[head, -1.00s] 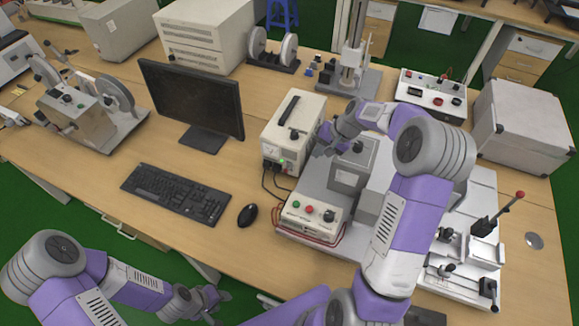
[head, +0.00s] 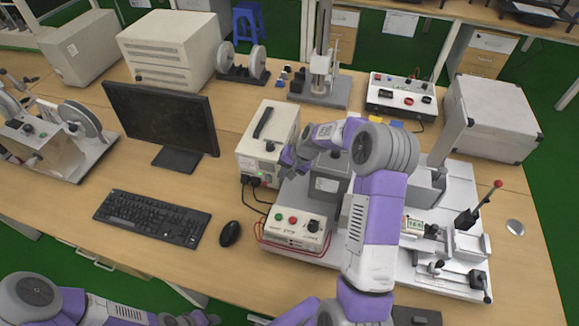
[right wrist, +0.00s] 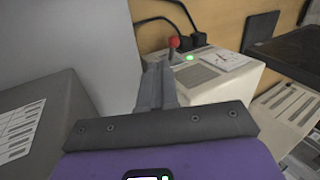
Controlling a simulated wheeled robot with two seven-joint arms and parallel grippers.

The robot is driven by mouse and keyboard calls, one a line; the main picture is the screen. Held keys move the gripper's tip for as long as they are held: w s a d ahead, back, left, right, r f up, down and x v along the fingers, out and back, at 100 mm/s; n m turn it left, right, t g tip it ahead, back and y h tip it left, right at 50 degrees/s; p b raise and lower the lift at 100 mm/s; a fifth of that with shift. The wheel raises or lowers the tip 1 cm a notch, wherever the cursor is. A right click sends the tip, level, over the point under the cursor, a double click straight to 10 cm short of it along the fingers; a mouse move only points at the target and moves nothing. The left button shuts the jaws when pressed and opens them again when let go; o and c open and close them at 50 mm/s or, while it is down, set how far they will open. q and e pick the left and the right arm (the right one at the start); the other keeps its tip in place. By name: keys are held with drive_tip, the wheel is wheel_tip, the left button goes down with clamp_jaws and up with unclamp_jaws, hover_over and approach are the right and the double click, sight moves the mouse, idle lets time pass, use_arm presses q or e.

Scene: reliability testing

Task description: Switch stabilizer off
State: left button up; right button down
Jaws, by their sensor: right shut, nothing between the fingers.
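The stabilizer (head: 268,132) is a white box with a black top handle, a meter and a lit green light on its front, standing behind the mouse. In the right wrist view, the stabilizer's panel (right wrist: 215,68) shows the meter, the glowing green light and a red-tipped switch lever (right wrist: 173,43). My right gripper (head: 287,160) is at the stabilizer's front right edge. In the right wrist view, its fingers (right wrist: 156,75) are shut and empty, pointing toward the lever; contact cannot be told. My left gripper (head: 200,319) is mostly cut off at the bottom edge.
A grey box (head: 328,180) stands right of the gripper. A control box (head: 297,228) with green and red buttons is in front. The monitor (head: 162,118), keyboard (head: 152,217) and mouse (head: 230,233) are left. Clear desk lies around the mouse.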

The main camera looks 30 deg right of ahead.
sight(267, 181)
use_arm(q)
drive_tip(key=shift+f, duration=0.15)
use_arm(e)
drive_tip(key=w+a+f, duration=0.3)
drive_tip(key=f, duration=0.1)
drive_tip(key=shift+f, duration=0.25)
use_arm(q)
drive_tip(key=shift+d+f, duration=0.1)
drive_tip(key=shift+f, duration=0.05)
use_arm(e)
drive_tip(key=shift+a, duration=0.2)
use_arm(q)
drive_tip(key=shift+w+d+f+b, duration=0.15)
drive_tip(key=shift+d+b, duration=0.1)
drive_tip(key=shift+b, duration=0.15)
use_arm(e)
drive_tip(key=shift+s+f, duration=0.1)
drive_tip(key=shift+f, duration=0.05)
